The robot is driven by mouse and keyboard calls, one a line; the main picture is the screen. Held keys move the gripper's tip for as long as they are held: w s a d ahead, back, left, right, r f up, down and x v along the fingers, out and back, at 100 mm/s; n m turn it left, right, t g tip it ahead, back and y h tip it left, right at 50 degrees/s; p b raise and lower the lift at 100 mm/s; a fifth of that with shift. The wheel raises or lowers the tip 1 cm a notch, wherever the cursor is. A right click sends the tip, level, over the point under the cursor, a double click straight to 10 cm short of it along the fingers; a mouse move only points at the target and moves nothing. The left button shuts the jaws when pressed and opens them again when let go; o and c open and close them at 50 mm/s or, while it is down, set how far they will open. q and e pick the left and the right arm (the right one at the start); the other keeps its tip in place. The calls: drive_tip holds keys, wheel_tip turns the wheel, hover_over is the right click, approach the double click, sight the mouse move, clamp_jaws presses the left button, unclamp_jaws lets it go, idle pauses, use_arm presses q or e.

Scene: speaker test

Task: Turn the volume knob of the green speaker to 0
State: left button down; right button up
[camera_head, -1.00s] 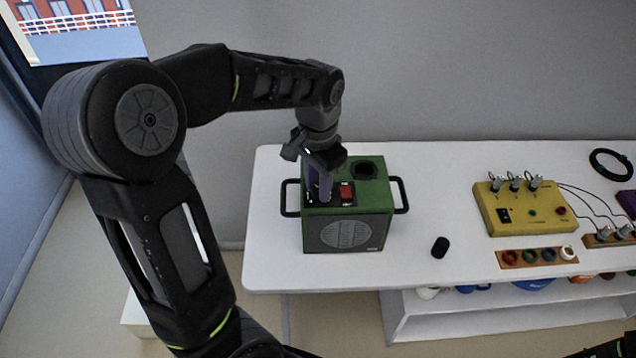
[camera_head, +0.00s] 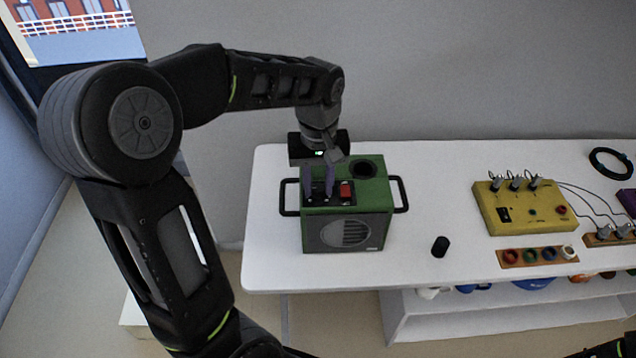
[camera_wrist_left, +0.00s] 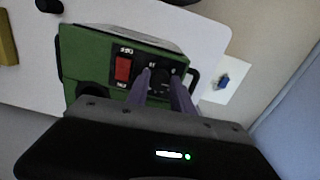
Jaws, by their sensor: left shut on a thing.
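The green speaker (camera_head: 376,195) stands on the white table with its round grille facing front. It also shows in the left wrist view (camera_wrist_left: 88,48). On its top is a black panel with a red switch (camera_head: 346,190) and, left of it, the volume knob. The dark knob (camera_wrist_left: 160,82) shows between the purple-grey fingers in the left wrist view; its pointer and setting are too small to read. My left gripper (camera_head: 319,197) comes down from above and is shut on the knob. My right gripper is not in view.
The speaker has black side handles (camera_head: 402,196) and a round dark opening (camera_head: 363,169) behind the switch. A small black cylinder (camera_head: 440,246) lies to its right. A yellow box (camera_head: 525,215) with wires stands farther right. White tabletop (camera_head: 440,180) between them is mostly clear.

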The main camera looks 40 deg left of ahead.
sight(319, 188)
use_arm(q)
drive_tip(key=n, duration=0.4)
drive_tip(key=shift+w+n, duration=0.1)
drive_tip(key=shift+n, duration=0.2)
drive_tip(key=shift+n+b, duration=0.35)
drive_tip(key=shift+n, duration=1.55)
drive_tip(key=c, duration=1.1)
unclamp_jaws()
wheel_tip(319, 188, up, 8)
drive_tip(key=shift+f, duration=0.1)
